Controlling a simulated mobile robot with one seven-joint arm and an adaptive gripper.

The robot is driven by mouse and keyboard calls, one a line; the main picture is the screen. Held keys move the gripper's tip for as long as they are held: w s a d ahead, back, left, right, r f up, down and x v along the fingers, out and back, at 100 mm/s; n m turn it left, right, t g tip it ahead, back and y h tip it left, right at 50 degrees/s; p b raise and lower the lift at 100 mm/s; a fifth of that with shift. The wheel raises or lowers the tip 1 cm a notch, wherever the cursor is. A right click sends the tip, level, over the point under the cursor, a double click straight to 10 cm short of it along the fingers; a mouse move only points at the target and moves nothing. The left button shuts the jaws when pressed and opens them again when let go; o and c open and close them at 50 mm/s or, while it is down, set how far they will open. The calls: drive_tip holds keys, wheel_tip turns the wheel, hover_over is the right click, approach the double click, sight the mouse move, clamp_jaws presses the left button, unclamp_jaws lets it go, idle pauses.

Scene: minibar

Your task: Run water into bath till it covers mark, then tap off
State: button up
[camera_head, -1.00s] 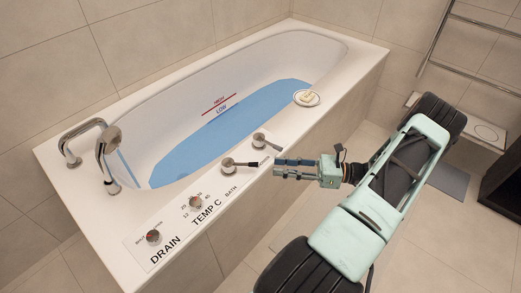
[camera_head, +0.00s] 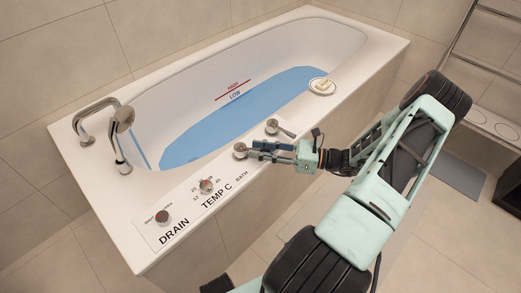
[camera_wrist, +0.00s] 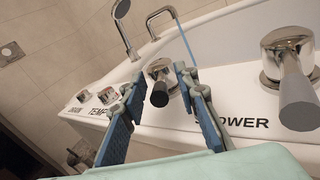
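The white bath (camera_head: 97,188) holds blue water (camera_head: 240,112), its surface just below the LOW lettering and under the red line marked HIGH (camera_head: 232,89). The metal BATH tap (camera_head: 240,150) stands on the near rim; its dark lever end (camera_wrist: 160,96) shows in the wrist view. My gripper (camera_head: 258,147) is at this tap. In the wrist view my gripper (camera_wrist: 159,76) is open, with a finger on either side of the lever and visible gaps. Fingers partly hide the lever in the head view.
The SHOWER tap (camera_head: 272,127) stands close beside, also large at right in the wrist view (camera_wrist: 290,65). The TEMP C knob (camera_head: 206,186), DRAIN knob (camera_head: 162,217), curved spout (camera_head: 88,112), hand shower (camera_head: 122,122) and soap dish (camera_head: 321,87) are along the rim.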

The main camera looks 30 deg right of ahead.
clamp_jaws()
